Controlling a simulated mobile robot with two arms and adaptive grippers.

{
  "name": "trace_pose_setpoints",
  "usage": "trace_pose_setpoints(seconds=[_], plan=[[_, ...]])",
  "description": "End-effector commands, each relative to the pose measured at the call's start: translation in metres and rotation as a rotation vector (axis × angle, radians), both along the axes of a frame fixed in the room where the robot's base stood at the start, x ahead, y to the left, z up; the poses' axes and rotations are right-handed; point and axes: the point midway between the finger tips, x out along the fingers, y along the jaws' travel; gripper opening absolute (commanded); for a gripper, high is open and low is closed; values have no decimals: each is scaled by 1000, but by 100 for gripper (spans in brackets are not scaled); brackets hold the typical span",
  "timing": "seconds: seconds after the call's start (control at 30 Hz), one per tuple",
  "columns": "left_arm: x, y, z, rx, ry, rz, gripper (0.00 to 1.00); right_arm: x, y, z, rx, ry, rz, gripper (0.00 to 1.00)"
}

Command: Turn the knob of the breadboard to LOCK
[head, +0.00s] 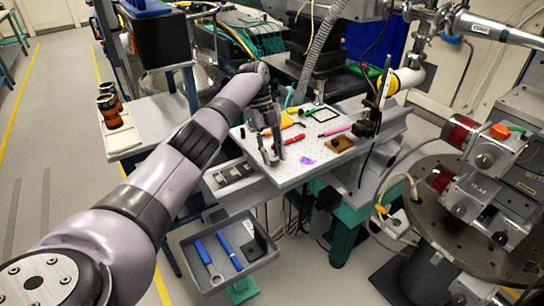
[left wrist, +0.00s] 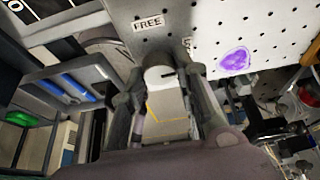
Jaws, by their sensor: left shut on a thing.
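The white perforated breadboard (head: 290,175) stands in the middle of the head view, with my left gripper (head: 270,158) at its near left edge. In the left wrist view my left gripper (left wrist: 163,105) has one finger on each side of a pale grey knob (left wrist: 160,74) and is shut on it. A short dark mark shows on the knob's top. A FREE label (left wrist: 148,23) is on the breadboard just above the knob; another label to its right is mostly hidden by the gripper. I cannot read LOCK. My right gripper is not in view.
Several small tools and a purple patch (head: 306,160) lie on the breadboard. A grey tray (head: 205,283) with blue-handled tools is below it. A round dark table (head: 470,225) with instruments stands at the right. Open floor shows at the left.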

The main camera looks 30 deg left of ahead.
Motion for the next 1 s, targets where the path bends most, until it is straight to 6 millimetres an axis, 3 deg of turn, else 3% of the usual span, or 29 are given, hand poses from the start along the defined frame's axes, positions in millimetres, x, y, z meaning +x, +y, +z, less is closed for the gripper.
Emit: trace_pose_setpoints(seconds=[0.5, 0.53, 0.8, 1.0], plan=[[1, 0, 0, 2, -2, -18, 0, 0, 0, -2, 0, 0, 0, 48], [1, 0, 0, 2, -2, -18, 30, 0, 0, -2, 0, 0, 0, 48], [0, 0, 0, 2, -1, -17, 48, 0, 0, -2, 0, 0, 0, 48], [0, 0, 0, 1, -1, -16, 48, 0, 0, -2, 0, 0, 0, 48]])
